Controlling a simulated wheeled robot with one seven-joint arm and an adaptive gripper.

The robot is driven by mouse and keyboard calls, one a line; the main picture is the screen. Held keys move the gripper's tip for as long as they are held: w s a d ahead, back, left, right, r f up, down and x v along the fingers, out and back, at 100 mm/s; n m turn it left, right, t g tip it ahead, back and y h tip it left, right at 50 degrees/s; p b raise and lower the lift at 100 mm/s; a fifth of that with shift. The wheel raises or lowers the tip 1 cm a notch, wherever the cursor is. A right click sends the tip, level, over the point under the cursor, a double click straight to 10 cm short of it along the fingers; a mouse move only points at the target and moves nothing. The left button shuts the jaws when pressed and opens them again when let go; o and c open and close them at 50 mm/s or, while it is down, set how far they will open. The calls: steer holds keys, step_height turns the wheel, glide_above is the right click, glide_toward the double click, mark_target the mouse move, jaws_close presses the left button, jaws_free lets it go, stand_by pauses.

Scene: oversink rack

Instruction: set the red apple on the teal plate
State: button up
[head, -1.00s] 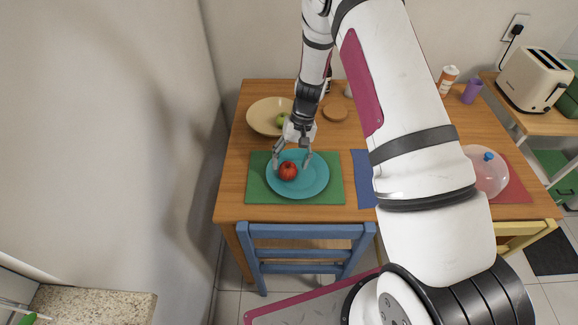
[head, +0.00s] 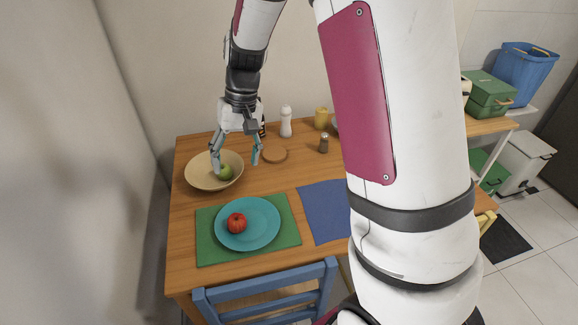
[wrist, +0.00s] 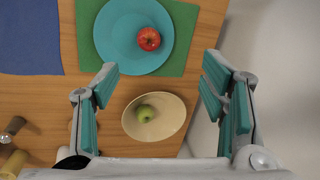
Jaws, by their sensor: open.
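The red apple (head: 237,222) rests on the teal plate (head: 262,236), left of the plate's middle. In the wrist view the apple (wrist: 149,39) also lies on the plate (wrist: 113,50), near one side. The plate sits on a green placemat (head: 213,252). My gripper (head: 237,168) is open and empty, raised above the table behind the plate, close to the bowl. Its two fingers stand wide apart in the wrist view (wrist: 165,98), with the bowl showing between them. Nothing touches the apple but the plate.
A cream bowl (head: 200,180) holding a green apple (head: 226,172) stands behind the plate. A blue placemat (head: 322,212) lies to the right. A round wooden coaster (head: 275,155), a pepper mill (head: 324,143) and a white bottle (head: 286,122) stand farther back. A blue chair (head: 270,290) is in front.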

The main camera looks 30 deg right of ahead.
steer(key=s+r+n+t+h, duration=0.1)
steer(key=s+r+t, duration=0.1)
steer(key=s+r, duration=0.95)
steer(key=s+r+t+h, duration=0.1)
steer(key=s+r+t, duration=0.2)
steer(key=s, duration=0.9)
steer(key=shift+s+r+n, duration=0.3)
steer(key=shift+r, duration=0.15)
